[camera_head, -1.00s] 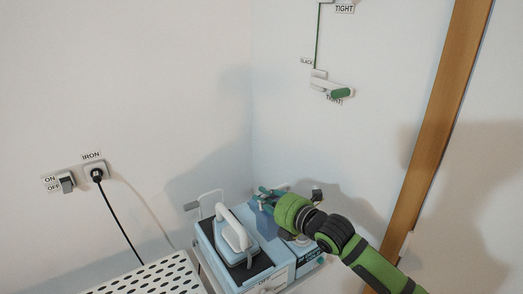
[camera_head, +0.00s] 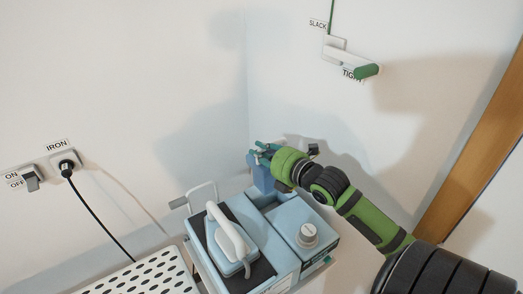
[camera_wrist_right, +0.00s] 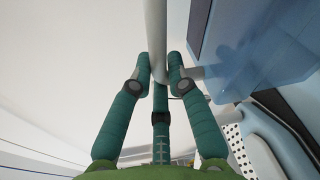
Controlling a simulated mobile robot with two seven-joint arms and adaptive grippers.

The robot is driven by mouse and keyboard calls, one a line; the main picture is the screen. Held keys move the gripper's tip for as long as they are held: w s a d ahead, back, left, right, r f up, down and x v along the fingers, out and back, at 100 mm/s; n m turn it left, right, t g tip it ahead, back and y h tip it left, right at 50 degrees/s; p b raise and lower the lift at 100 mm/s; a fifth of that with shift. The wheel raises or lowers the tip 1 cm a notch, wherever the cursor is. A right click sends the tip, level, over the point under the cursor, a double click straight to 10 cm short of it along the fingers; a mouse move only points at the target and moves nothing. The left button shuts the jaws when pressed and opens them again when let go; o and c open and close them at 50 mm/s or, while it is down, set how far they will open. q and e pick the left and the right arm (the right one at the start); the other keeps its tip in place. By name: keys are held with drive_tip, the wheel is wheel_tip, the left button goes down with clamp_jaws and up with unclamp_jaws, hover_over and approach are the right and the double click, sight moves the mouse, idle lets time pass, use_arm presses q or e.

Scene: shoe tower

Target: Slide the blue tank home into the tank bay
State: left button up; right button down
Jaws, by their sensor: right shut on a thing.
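The blue tank (camera_head: 262,178) is at the rear end of the pale-blue iron station, near the wall corner. My right gripper (camera_head: 264,152) is shut on the tank's pale bar-like handle, seen upright between the fingers in the right wrist view (camera_wrist_right: 157,45). The tank's translucent blue body (camera_wrist_right: 235,40) is beside the fingers there. The tank bay (camera_head: 268,204) appears as an open recess in the station, right of the iron. The tank stands over or behind its far end; whether its bottom touches the bay is unclear. My left gripper is out of view.
A white-and-blue iron (camera_head: 229,240) rests on the station's dark pad, left of the bay. A grey knob (camera_head: 308,233) is on the right of the station. A perforated white board (camera_head: 150,276) is front left.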

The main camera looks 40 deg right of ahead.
sight(267, 192)
drive_tip(key=shift+d+r+p, duration=0.1)
drive_tip(key=shift+r+p, duration=0.2)
drive_tip(key=shift+p, duration=0.05)
drive_tip(key=shift+f+b, duration=0.8)
drive_tip(key=shift+f, duration=0.5)
wheel_tip(267, 192, down, 2)
drive_tip(key=shift+w+f+b, duration=0.1)
drive_tip(key=shift+b, duration=0.85)
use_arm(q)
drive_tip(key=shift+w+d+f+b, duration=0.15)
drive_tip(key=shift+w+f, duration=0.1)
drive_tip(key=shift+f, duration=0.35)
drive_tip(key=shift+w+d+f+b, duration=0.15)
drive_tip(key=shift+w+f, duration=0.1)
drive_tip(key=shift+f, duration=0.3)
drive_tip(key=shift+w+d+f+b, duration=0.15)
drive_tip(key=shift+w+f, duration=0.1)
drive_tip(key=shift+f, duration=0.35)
use_arm(e)
drive_tip(key=shift+f, duration=0.6)
use_arm(q)
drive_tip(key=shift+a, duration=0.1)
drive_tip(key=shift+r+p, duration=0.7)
drive_tip(key=shift+p, duration=0.05)
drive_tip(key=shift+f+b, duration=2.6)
drive_tip(key=shift+b, duration=0.05)
use_arm(e)
drive_tip(key=shift+f, duration=4)
drive_tip(key=c, duration=1.1)
unclamp_jaws()
